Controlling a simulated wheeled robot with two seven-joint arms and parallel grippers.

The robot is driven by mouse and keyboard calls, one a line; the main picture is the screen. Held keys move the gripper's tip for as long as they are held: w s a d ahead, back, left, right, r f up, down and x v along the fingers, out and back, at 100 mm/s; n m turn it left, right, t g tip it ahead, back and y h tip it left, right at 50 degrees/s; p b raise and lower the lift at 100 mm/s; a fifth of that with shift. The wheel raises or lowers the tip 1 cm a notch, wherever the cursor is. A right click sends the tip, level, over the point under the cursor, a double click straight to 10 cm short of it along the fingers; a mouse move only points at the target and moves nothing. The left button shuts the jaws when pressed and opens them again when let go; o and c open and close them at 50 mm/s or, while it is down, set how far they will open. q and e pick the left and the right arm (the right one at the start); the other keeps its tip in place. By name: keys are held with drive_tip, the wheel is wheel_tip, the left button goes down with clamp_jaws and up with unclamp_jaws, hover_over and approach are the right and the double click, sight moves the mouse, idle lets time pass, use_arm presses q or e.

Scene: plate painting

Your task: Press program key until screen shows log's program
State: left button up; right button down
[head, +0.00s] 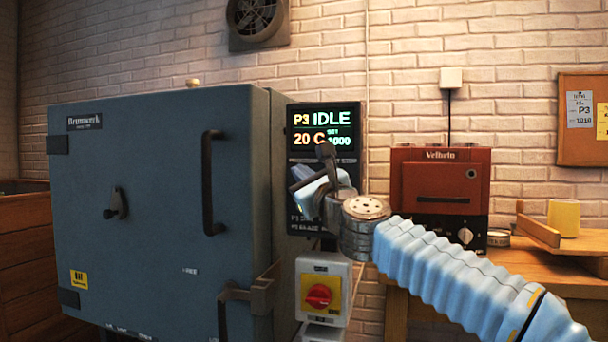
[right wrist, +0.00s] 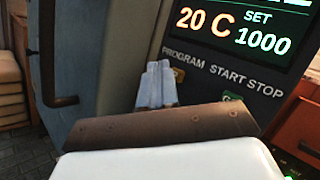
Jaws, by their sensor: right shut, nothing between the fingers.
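The kiln's control screen (head: 324,129) reads P3, IDLE, 20 C, SET 1000. Its lower part also shows in the right wrist view (right wrist: 235,30). The log sheet (head: 579,109) on the cork board at the right shows P3, with smaller print I cannot read surely. The yellow-edged program key (right wrist: 179,75) lies under the PROGRAM label, partly hidden by my fingers. My right gripper (right wrist: 156,84) is shut and empty, its fingertips in front of the panel beside this key; I cannot tell whether they touch it. My left gripper is not in view.
The green start key (right wrist: 232,98) is right of the program key. Below the panel is a red knob (head: 318,296) on a yellow plate. The blue-grey kiln (head: 150,220) with black handles fills the left. A red Velhrin box (head: 440,190) and yellow mug (head: 564,217) stand right.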

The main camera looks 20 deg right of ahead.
drive_tip(key=shift+w+d, duration=0.1)
drive_tip(key=shift+w, duration=0.1)
idle(0.4)
drive_tip(key=shift+w+d, duration=0.1)
drive_tip(key=shift+w, duration=0.05)
drive_tip(key=shift+w+d, duration=0.25)
drive_tip(key=shift+w, duration=0.1)
idle(0.6)
drive_tip(key=shift+s+a, duration=0.1)
drive_tip(key=shift+s, duration=0.05)
idle(0.3)
drive_tip(key=shift+s+a, duration=0.35)
drive_tip(key=shift+s, duration=0.15)
drive_tip(key=shift+s+a+b, duration=0.25)
drive_tip(key=shift+s+a, duration=0.45)
drive_tip(key=shift+s, duration=0.35)
drive_tip(key=shift+s+a+b, duration=0.2)
drive_tip(key=shift+s+a, duration=0.5)
drive_tip(key=shift+s, duration=0.35)
